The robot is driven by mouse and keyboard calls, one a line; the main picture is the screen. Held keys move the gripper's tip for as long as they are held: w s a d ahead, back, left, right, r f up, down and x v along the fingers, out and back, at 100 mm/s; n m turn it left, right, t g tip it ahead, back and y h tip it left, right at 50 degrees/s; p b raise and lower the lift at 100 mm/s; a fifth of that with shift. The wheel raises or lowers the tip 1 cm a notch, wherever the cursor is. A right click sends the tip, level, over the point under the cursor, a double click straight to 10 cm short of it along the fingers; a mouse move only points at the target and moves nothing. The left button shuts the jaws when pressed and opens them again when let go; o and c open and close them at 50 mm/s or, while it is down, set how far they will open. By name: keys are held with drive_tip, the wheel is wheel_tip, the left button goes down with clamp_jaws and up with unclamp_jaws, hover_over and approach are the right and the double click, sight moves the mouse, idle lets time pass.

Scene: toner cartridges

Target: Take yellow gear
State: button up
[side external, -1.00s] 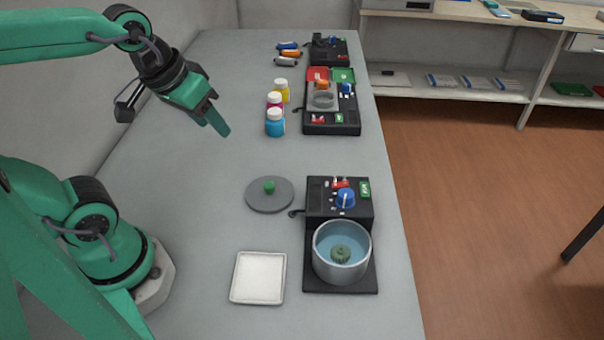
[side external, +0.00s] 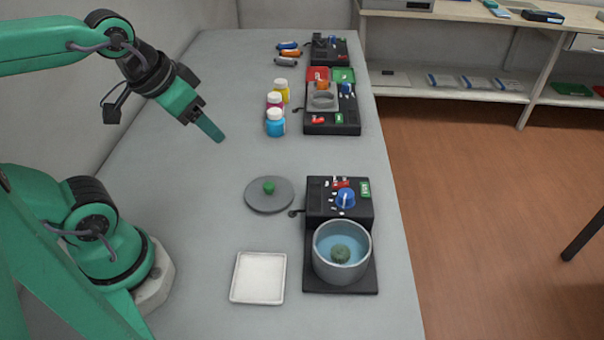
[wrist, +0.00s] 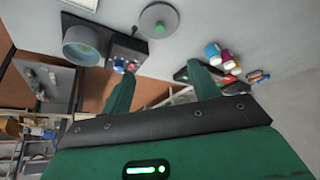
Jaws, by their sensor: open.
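No clearly yellow gear shows. A small grey-green, gear-like piece (side external: 341,254) sits in the bluish liquid of the grey pot (side external: 323,272), which stands on the near black unit (side external: 314,208). The pot also shows at upper left in the wrist view (wrist: 83,50). My gripper (side external: 211,130) is empty and in the air over the left part of the table, away from the pot. In the wrist view my gripper (wrist: 162,85) has its two green fingers wide apart with nothing between them.
A round grey lid (side external: 282,201) with a green knob and an empty white tray (side external: 259,278) lie left of the near unit. Bottles with yellow (side external: 283,93), magenta (side external: 274,100) and blue (side external: 275,124) contents stand farther back, beside another black unit (side external: 349,127). The left-middle table is clear.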

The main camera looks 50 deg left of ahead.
drive_tip(key=shift+w+d, duration=0.1)
drive_tip(key=n+g, duration=0.2)
drive_tip(key=g, duration=0.4)
approach(341, 250)
drive_tip(key=shift+a+f, duration=0.25)
drive_tip(key=shift+d+f, duration=0.25)
drive_tip(key=shift+d, duration=0.05)
drive_tip(key=shift+f, duration=3.9)
drive_tip(key=c, duration=1.1)
